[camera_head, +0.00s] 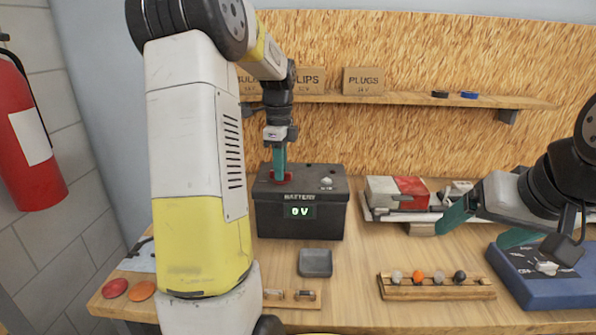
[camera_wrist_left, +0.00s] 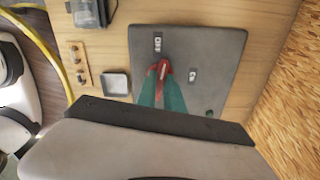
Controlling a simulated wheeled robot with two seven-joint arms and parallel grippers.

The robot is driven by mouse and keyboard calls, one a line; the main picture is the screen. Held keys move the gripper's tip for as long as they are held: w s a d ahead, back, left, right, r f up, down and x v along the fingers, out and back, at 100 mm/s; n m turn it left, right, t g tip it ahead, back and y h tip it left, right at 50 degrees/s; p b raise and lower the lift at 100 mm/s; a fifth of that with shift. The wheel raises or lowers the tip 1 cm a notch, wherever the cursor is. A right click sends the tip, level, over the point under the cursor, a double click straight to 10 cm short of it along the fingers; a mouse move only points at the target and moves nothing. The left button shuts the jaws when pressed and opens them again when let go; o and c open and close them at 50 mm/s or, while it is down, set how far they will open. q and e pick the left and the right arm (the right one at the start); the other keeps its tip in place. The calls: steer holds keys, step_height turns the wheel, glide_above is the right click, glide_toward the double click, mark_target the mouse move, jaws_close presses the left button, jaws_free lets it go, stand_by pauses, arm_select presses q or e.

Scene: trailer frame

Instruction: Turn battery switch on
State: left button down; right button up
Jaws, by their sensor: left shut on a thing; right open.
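The black battery (camera_head: 318,221) stands on the workbench against the back wall, with a display (camera_head: 300,212) reading 0 V on its front. A red switch (camera_head: 284,178) sits on the left of its top; it also shows in the left wrist view (camera_wrist_left: 164,66). My left gripper (camera_head: 280,174) points straight down and is shut on the red switch, its green fingers partly hiding it. In the left wrist view the fingers (camera_wrist_left: 163,84) close around the red part. My right gripper (camera_head: 486,224) is open and empty at the right, above the bench and away from the battery.
A blue box (camera_head: 540,287) lies below my right gripper. A wooden rack (camera_head: 436,288) with coloured knobs and a small grey tray (camera_head: 315,263) are in front of the battery. A shelf (camera_head: 400,100) runs along the wall. A red fire extinguisher (camera_head: 28,135) hangs at left.

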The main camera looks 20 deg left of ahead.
arm_select(q)
steer(key=m, duration=0.3)
